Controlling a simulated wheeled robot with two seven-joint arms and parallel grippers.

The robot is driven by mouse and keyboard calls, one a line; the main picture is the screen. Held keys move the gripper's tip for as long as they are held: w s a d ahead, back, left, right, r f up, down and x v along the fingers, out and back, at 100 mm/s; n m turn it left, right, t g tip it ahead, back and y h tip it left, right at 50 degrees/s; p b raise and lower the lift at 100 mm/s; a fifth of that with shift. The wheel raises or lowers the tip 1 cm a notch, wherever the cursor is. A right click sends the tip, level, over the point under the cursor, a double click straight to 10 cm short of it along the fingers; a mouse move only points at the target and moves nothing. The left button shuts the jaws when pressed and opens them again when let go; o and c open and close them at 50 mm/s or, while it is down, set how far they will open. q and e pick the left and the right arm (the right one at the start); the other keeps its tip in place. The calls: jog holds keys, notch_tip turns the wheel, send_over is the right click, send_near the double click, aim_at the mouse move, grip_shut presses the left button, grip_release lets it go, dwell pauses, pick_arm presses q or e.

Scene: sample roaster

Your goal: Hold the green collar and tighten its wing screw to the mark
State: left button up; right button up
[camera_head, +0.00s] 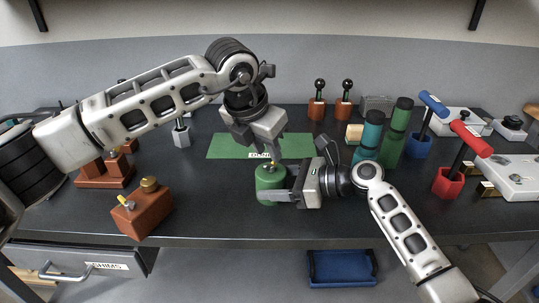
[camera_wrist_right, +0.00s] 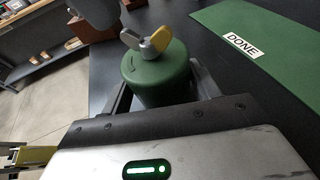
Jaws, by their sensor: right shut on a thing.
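The green collar (camera_head: 267,183) stands upright on the dark bench near its front edge. In the right wrist view the collar (camera_wrist_right: 155,80) is a green cylinder with a wing screw (camera_wrist_right: 148,42) on top, one wing yellow and the other grey. My right gripper (camera_head: 276,193) is shut on the collar from the right, with a finger along each side. My left gripper (camera_head: 270,155) points down just above the collar, close to the wing screw. Whether it touches the screw, and its finger gap, I cannot tell. I cannot make out the mark clearly.
A green mat (camera_head: 228,146) labelled DONE lies behind the collar. A brown block (camera_head: 142,214) with a yellow-winged screw stands at left. Green and teal cylinders (camera_head: 393,140), a blue-handled tool (camera_head: 433,104) and a red-handled tool (camera_head: 471,138) stand at right. A blue bin (camera_head: 342,268) is below.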

aim_at(269, 162)
pick_arm(q)
jog(key=shift+x, duration=1.5)
jog(key=shift+c, duration=0.3)
grip_shut()
